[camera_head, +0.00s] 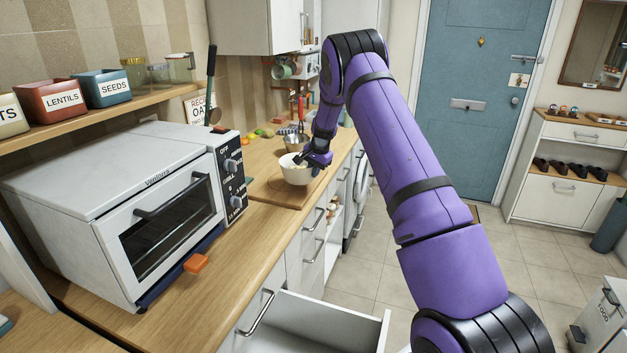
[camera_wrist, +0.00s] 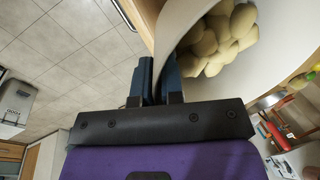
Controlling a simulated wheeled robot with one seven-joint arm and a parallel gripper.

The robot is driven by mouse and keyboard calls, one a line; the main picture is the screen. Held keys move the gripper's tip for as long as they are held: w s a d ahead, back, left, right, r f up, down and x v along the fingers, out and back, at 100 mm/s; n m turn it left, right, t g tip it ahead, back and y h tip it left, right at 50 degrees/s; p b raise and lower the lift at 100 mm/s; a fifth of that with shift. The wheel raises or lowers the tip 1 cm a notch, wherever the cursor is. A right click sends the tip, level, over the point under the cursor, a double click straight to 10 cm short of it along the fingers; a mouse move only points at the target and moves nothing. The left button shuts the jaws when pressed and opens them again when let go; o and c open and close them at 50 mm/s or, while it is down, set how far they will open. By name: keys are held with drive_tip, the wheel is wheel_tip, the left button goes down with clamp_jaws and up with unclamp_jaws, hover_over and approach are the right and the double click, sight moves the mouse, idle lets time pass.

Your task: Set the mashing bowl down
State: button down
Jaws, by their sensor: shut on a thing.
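The mashing bowl (camera_head: 296,170) is white and sits at or just above the wooden counter, near its front edge. I cannot tell whether its base touches the wood. In the wrist view the bowl (camera_wrist: 185,22) is close up and holds several pale yellow lumps (camera_wrist: 222,38), like potatoes. My gripper (camera_head: 309,163) comes from the right side and is shut on the bowl's rim. In the wrist view its two dark fingers (camera_wrist: 162,82) are on either side of the bowl wall. The bowl's underside is hidden.
A white toaster oven (camera_head: 130,205) fills the counter at the left. An open drawer (camera_head: 315,325) juts out below the counter in front. The counter (camera_head: 262,225) between oven and bowl is clear.

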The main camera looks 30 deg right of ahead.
drive_tip(key=shift+s+x, duration=0.15)
drive_tip(key=shift+x, duration=0.7)
drive_tip(key=shift+s+x, duration=0.1)
drive_tip(key=shift+x, duration=0.8)
drive_tip(key=shift+d+f, duration=0.2)
drive_tip(key=c, duration=1.2)
unclamp_jaws()
drive_tip(key=shift+c, duration=0.2)
